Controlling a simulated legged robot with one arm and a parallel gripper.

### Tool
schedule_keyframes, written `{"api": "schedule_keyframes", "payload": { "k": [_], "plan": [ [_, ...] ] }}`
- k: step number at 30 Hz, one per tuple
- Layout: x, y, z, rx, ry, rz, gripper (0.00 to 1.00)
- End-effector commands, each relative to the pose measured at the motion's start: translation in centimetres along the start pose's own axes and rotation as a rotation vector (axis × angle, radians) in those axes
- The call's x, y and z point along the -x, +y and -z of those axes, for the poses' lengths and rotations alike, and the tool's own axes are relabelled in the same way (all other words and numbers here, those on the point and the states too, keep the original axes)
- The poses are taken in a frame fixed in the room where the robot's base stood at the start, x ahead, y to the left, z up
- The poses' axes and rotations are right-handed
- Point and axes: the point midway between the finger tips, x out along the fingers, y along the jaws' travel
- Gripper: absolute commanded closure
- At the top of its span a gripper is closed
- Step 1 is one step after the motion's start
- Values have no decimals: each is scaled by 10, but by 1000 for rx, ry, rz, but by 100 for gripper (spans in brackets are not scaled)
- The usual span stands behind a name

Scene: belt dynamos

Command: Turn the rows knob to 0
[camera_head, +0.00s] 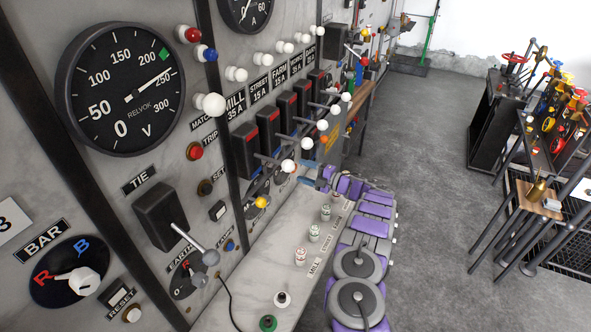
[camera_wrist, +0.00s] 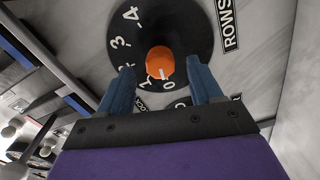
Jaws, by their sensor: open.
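The rows knob (camera_wrist: 160,60) is orange and sits on a round black dial (camera_wrist: 185,30) in the wrist view. White numerals run along the dial's left and lower rim, with 4, 3, 2 and 1 readable. A pale mark shows on the knob's lower side, near the 1; its exact reading is unclear. The ROWS label (camera_wrist: 228,22) is at the right of the dial. My gripper (camera_wrist: 160,82) is open, its two blue fingertips on either side just below the knob, apart from it. In the head view my gripper (camera_head: 312,182) is beside the panel; the knob cannot be made out.
The grey panel has a row of lever switches with white balls (camera_head: 288,165) close to my arm. A ledge (camera_head: 262,270) with several small plugs lies below. A tie lever (camera_head: 190,238) is nearer. Open floor (camera_head: 430,190) lies right, with a rack (camera_head: 540,150) beyond.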

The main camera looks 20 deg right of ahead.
Motion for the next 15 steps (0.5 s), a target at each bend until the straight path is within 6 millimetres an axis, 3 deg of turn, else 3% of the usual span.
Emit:
{"api": "schedule_keyframes", "payload": {
  "k": [9, 15],
  "plan": [
    [72, -2, -3, -3, -5, 2, 35],
    [105, -3, -3, -2, -2, 3, 35]
  ]
}}
